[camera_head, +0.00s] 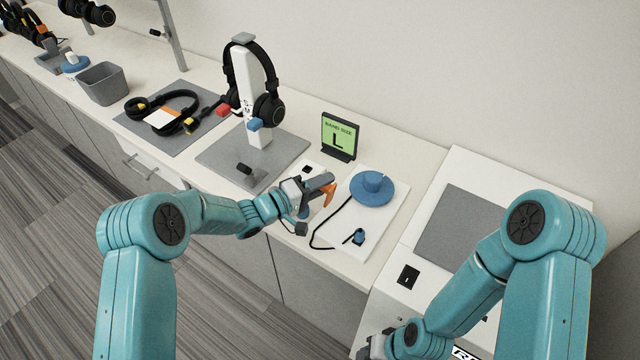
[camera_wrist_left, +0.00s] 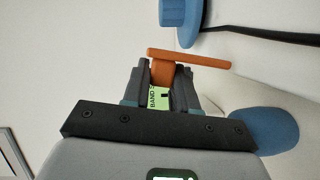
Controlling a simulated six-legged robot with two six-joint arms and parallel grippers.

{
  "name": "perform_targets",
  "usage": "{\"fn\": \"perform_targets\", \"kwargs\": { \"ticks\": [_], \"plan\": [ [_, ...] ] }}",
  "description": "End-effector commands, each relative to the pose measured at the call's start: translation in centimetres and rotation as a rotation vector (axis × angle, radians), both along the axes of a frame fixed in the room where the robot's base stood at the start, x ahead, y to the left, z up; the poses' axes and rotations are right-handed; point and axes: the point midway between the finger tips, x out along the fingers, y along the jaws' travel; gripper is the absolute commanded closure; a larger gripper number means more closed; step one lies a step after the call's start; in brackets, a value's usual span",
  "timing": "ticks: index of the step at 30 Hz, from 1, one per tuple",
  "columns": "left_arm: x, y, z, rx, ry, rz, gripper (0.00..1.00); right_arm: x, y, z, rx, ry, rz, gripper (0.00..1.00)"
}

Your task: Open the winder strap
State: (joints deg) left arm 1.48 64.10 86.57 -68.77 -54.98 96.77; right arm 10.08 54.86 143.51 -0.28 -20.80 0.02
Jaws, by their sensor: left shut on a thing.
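The blue winder (camera_head: 372,188), a round disc with a raised hub, sits on a white board (camera_head: 345,243) on the bench. A black cable (camera_head: 318,232) runs from it across the board. My left gripper (camera_head: 318,187) is just left of the winder, shut on an orange strap piece (camera_head: 329,195). In the left wrist view, the orange piece (camera_wrist_left: 190,58) is T-shaped, with its stem between the fingertips (camera_wrist_left: 163,85). A blue part with a dark cable (camera_wrist_left: 178,18) shows beyond it. My right gripper (camera_head: 375,346) is low, at the bottom edge, its fingers unclear.
A green band size L sign (camera_head: 340,135) stands behind. Headphones hang on a white stand (camera_head: 252,100) to the left. A white unit with a grey panel (camera_head: 460,228) stands to the right.

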Motion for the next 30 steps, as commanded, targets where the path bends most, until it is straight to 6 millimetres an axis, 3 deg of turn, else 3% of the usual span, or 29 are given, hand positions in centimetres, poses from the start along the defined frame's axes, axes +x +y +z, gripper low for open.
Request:
{"fn": "perform_targets", "kwargs": {
  "ticks": [13, 14, 15, 25, 30],
  "plan": [
    [0.1, 0.1, 0.1, -0.008, 0.002, 0.003, 1.0, 0.0, 0.0, 0.0, 0.0, 0.0, 0.0, 0.57],
    [0.1, 0.1, 0.1, -0.008, 0.002, 0.002, 0.63, 0.0, 0.0, 0.0, 0.0, 0.0, 0.0, 0.57],
    [0.1, 0.1, 0.1, -0.008, 0.002, 0.002, 0.51, 0.0, 0.0, 0.0, 0.0, 0.0, 0.0, 0.57],
    [-0.1, 0.2, 0.0, -0.006, 0.003, 0.002, 0.51, 0.0, 0.0, -0.1, 0.0, 0.0, 0.0, 0.57],
    [-1.3, 2.2, 0.1, -0.007, 0.005, 0.004, 0.51, 0.0, 0.0, -0.4, 0.0, 0.0, 0.0, 0.57]
  ]
}}
